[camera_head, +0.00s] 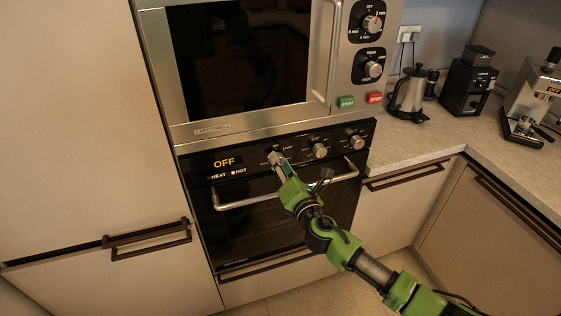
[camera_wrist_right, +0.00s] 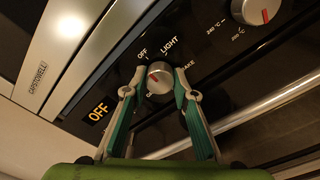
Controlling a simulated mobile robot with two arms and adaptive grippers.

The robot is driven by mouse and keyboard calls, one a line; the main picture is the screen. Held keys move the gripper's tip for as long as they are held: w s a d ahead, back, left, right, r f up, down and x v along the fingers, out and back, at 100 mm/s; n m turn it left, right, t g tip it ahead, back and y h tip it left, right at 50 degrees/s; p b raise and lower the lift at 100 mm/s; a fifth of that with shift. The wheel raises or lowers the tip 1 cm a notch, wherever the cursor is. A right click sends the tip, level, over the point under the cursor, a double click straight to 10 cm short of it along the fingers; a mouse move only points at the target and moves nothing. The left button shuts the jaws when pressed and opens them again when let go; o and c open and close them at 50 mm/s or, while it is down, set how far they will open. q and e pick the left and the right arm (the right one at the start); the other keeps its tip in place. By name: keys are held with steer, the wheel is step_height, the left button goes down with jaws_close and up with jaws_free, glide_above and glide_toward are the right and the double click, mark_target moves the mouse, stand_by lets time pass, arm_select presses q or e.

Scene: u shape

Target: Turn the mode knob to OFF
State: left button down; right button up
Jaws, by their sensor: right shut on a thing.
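The mode knob (camera_wrist_right: 160,82) is a round silver knob with a red mark, on the oven's black control panel. In the right wrist view, labels reading OFF, LIGHT and BAKE stand around it. The red mark sits on its left part; its exact setting is hard to read. My right gripper (camera_wrist_right: 158,77) is shut on the knob, one finger on each side. In the head view my right gripper (camera_head: 277,157) reaches the panel and largely hides the knob. The oven display (camera_head: 224,162) reads OFF, and so does the display (camera_wrist_right: 99,111) in the wrist view. My left gripper is out of view.
Two more oven knobs, a middle one (camera_head: 319,150) and a right one (camera_head: 356,141), sit right of my gripper. The oven handle (camera_head: 240,202) juts out below the panel. A microwave (camera_head: 200,125) is above. A kettle (camera_head: 408,95) stands on the right counter.

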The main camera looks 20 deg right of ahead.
steer(key=shift+f+n, duration=0.1)
steer(key=shift+n, duration=0.2)
steer(key=o, duration=1.1)
steer(key=shift+s, duration=0.1)
steer(key=s, duration=1.2)
steer(key=shift+d, duration=0.4)
steer(key=shift+w, duration=0.1)
